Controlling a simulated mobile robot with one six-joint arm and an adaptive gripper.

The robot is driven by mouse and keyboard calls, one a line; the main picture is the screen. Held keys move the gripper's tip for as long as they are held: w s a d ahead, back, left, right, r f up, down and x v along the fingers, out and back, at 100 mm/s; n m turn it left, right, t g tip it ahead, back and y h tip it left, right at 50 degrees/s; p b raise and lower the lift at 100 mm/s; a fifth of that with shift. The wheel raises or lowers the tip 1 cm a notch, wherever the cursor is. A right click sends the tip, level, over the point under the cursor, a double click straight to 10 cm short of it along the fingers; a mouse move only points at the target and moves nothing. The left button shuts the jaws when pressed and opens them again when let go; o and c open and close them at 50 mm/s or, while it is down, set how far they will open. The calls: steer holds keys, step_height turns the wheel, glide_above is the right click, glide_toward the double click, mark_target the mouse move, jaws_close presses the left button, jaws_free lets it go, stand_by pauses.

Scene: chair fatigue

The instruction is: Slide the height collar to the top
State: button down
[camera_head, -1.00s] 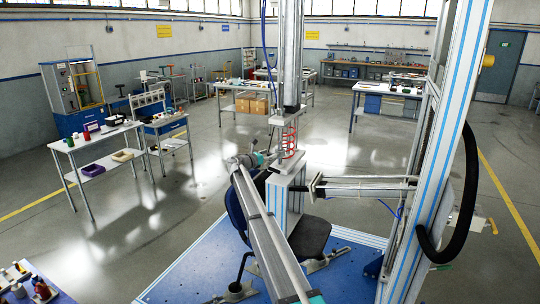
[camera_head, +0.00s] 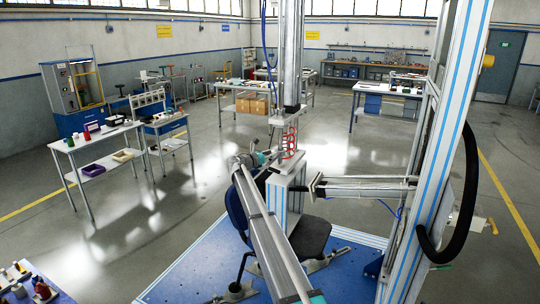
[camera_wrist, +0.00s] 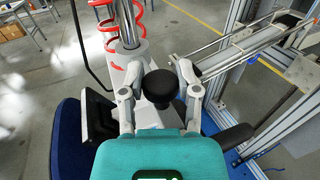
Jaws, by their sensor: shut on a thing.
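A grey column with a metal rod (camera_wrist: 127,22) stands ahead of my gripper in the wrist view. A light grey ring, which looks like the height collar (camera_wrist: 130,52), surrounds the rod's lower part and bears a small red mark. My gripper (camera_wrist: 160,98) is shut on a round black knob (camera_wrist: 160,84) just in front of this ring, one finger on each side. The join between knob and ring is hidden. In the head view my gripper (camera_head: 264,158) is small beside the column, below the upper plate (camera_head: 290,119); its fingers are hard to make out there.
A red coiled hose (camera_head: 290,142) hangs around the rod below the upper plate. An office chair (camera_head: 308,238) stands on the blue base plate (camera_head: 200,272). A horizontal actuator (camera_head: 362,188) reaches in from the right-hand frame (camera_head: 432,150).

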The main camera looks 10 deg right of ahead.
steer(key=shift+r, duration=0.1)
step_height(320, 180, up, 10)
steer(key=p, duration=1)
steer(key=shift+w+r+p, duration=0.15)
steer(key=shift+r+p, duration=0.05)
steer(key=shift+p, duration=0.1)
steer(key=shift+c, duration=1.6)
jaws_free()
steer(key=shift+s+a, duration=0.1)
steer(key=shift+s, duration=0.1)
steer(key=v, duration=1.1)
steer(key=shift+s+a, duration=0.2)
steer(key=shift+a, duration=0.05)
